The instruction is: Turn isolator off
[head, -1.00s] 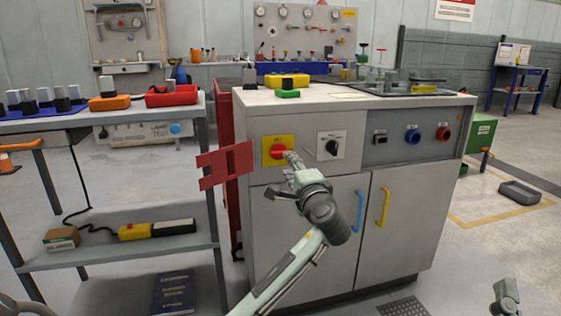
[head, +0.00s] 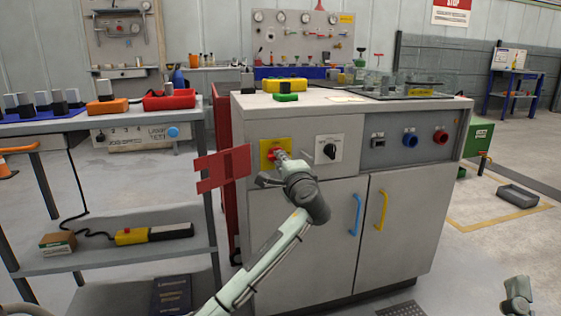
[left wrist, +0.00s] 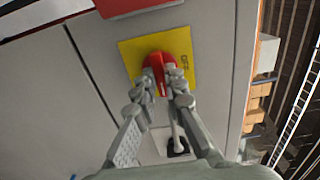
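The isolator is a red rotary knob (head: 271,154) on a yellow plate (head: 264,146) on the front of the grey cabinet. The knob (left wrist: 172,66) and the plate (left wrist: 131,54) also show in the left wrist view, with lettering that reads OFF beside the knob. My left gripper (head: 279,156) is at the knob. In the left wrist view the left gripper's fingers (left wrist: 161,80) are close together, one on each side of the knob's red grip, and appear shut on it. The fingertips partly hide the knob.
A black rotary switch (head: 328,150) sits right of the isolator. A red slotted plate (head: 222,168) sticks out to the left. Blue (head: 356,214) and yellow (head: 381,209) door handles are below right. A shelf cart (head: 105,262) stands left. Open floor lies right of the cabinet.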

